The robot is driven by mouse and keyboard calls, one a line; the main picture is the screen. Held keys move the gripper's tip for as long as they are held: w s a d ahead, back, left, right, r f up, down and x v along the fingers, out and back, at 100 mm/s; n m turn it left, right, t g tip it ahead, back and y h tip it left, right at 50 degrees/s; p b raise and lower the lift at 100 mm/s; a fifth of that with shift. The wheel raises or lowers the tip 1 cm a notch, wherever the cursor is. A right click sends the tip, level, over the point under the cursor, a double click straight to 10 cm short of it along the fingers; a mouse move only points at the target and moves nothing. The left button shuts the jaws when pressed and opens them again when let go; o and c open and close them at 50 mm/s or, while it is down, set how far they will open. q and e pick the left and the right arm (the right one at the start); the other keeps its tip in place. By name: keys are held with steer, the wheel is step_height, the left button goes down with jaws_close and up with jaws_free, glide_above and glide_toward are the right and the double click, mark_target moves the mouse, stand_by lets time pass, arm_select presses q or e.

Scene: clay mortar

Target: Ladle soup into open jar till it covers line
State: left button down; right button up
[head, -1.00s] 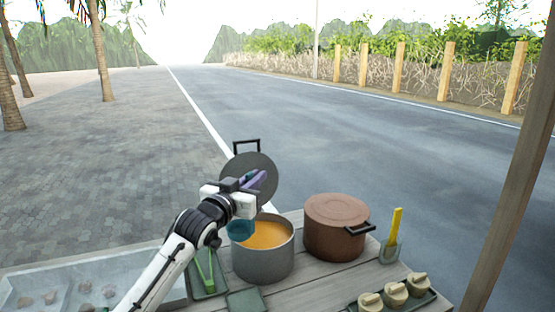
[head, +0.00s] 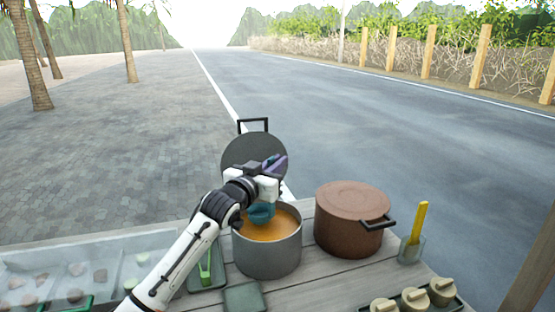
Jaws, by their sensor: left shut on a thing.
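My left gripper (head: 268,187) is shut on a ladle with a purple handle (head: 274,164) and a teal bowl (head: 261,212). The ladle bowl is over the orange soup (head: 268,228), at or just above its surface; I cannot tell if it touches. The soup is in an open grey pot (head: 268,258) at the table's middle. The pot's dark round lid (head: 250,150) stands upright behind it. Several small jars with beige lids (head: 414,299) sit on a tray at the lower right. I cannot make out an open jar or its line. My right gripper is not in view.
A lidded brown pot (head: 350,220) stands right of the soup pot. A green tray with tongs (head: 205,265) and a clear food case (head: 85,272) lie at the left.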

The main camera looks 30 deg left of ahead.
arm_select(q)
step_height(320, 180, down, 6)
steer(key=b, duration=0.2)
steer(key=shift+b, duration=0.35)
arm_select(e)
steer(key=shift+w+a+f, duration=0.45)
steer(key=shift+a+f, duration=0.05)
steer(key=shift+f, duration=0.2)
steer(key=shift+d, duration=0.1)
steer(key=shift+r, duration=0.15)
